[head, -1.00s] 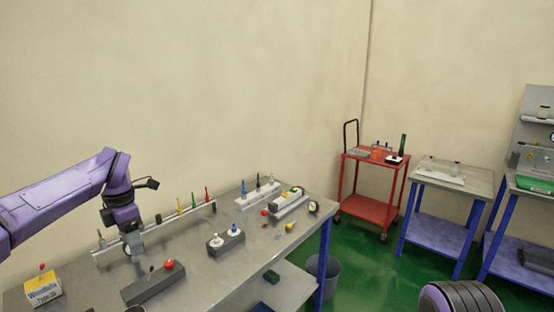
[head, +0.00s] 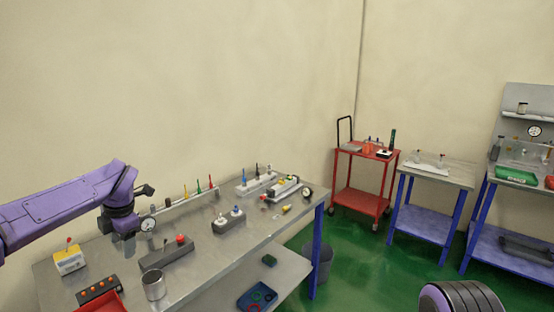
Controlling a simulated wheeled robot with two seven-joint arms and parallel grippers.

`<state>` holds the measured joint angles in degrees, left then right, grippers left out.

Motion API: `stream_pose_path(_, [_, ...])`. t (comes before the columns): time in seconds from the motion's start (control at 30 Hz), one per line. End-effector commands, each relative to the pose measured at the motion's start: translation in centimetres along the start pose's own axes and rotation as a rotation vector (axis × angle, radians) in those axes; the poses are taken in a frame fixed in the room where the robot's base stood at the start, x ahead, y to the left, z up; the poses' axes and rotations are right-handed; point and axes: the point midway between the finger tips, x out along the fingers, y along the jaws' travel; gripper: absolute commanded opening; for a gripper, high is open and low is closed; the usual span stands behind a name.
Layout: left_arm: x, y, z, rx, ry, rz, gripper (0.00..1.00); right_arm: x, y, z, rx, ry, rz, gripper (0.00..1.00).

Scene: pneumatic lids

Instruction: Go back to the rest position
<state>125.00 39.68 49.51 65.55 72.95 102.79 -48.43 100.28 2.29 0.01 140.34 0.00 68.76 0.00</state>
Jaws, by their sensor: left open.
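My left arm comes in from the left in the head view, and its gripper (head: 128,243) points down over the left part of the metal workbench (head: 205,268). The jaws are small and partly blurred; they look apart with nothing between them. A dark grey block with a red knob (head: 166,255) lies just right of the gripper. A round gauge (head: 148,224) shows beside the wrist. My right gripper is out of view; a dark ribbed part of mine shows at the bottom right.
A yellow-white box (head: 69,260), a metal cup (head: 153,285) and a red tray (head: 104,303) stand on the near left bench. A dark block with white-topped pieces (head: 229,222) stands farther right. A red cart (head: 361,180) and side table (head: 437,172) stand beyond open green floor.

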Motion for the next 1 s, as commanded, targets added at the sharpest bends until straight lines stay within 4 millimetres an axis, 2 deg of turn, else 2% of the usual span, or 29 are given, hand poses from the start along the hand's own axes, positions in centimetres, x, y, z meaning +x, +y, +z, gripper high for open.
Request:
stream_pose_path(0.17, [4.5, -1.7, 1.1, 0.109, 0.087, 0.272, 0.58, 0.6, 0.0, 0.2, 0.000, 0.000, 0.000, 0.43])
stream_pose_path(0.33, [11.0, -6.2, 2.3, 0.348, 0.128, 0.525, 0.58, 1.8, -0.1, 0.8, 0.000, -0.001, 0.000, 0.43])
stream_pose_path(0.47, [17.4, -12.2, 2.2, 0.621, 0.112, 0.657, 0.58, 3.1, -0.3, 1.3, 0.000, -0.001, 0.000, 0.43])
stream_pose_path(0.57, [23.3, -18.7, 0.5, 0.891, 0.073, 0.695, 0.58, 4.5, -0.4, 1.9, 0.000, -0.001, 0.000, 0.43])
stream_pose_path(0.6, [25.5, -21.4, -0.8, 0.999, 0.053, 0.690, 0.58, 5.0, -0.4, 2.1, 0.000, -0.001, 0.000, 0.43])
stream_pose_path(0.67, [28.5, -25.3, -3.2, 1.156, 0.025, 0.662, 0.58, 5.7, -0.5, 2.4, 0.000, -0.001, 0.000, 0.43])
stream_pose_path(0.7, [30.4, -27.8, -5.1, 1.255, 0.007, 0.633, 0.58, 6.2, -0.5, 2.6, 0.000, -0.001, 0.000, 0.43])
stream_pose_path(0.77, [32.8, -31.4, -8.4, 1.400, -0.015, 0.573, 0.58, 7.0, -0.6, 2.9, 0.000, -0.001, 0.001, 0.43])
stream_pose_path(0.8, [34.3, -33.6, -11.0, 1.495, -0.027, 0.525, 0.58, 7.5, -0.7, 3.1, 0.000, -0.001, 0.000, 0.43])
stream_pose_path(0.87, [36.0, -36.5, -14.9, 1.628, -0.036, 0.445, 0.58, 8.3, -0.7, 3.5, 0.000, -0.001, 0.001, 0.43])
stream_pose_path(0.9, [36.9, -38.1, -17.6, 1.708, -0.035, 0.392, 0.58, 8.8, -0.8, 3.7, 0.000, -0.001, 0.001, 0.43])
stream_pose_path(1.0, [38.3, -40.5, -23.2, 1.862, -0.008, 0.279, 0.58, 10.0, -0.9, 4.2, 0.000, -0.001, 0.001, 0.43])
